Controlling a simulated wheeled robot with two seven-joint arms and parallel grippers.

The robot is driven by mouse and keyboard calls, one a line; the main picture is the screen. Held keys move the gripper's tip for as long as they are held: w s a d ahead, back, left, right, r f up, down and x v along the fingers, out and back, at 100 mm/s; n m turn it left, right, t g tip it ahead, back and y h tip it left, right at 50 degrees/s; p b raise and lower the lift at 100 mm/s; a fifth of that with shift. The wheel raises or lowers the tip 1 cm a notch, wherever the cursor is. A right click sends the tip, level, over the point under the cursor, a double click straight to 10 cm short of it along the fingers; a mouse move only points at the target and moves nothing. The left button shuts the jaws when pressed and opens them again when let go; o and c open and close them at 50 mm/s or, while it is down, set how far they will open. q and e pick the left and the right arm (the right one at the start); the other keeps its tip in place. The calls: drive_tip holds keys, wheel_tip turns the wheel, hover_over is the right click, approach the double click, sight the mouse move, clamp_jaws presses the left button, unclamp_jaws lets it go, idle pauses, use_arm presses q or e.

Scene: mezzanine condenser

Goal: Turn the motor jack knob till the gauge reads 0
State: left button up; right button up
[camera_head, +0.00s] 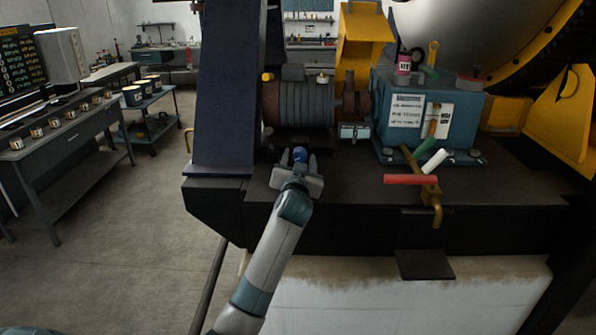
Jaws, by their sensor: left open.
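A small round blue knob (299,154), apparently the motor jack knob, sits low in front of the ribbed grey motor (304,103) on the dark machine base. My left gripper (298,161) is open, with one finger to each side of the knob in the picture. I cannot tell whether the fingers touch it. The gripper hides the parts around and below the knob. A small box with a pale face (354,132), possibly the gauge, sits right of the motor; its reading is too small to make out. My right gripper is not in view.
A blue gearbox (430,112) with labels stands right of the motor. A red-handled tool (411,179) and a yellow clamp (436,203) lie at the base's front edge. A dark slanted belt guard (227,85) rises to the left. Workbenches stand farther left.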

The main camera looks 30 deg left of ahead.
use_arm(q)
drive_tip(key=b+v, duration=0.5)
drive_tip(key=v, duration=1.2)
drive_tip(key=shift+b, duration=0.3)
drive_tip(key=shift+s+d, duration=0.1)
drive_tip(key=shift+s, duration=0.05)
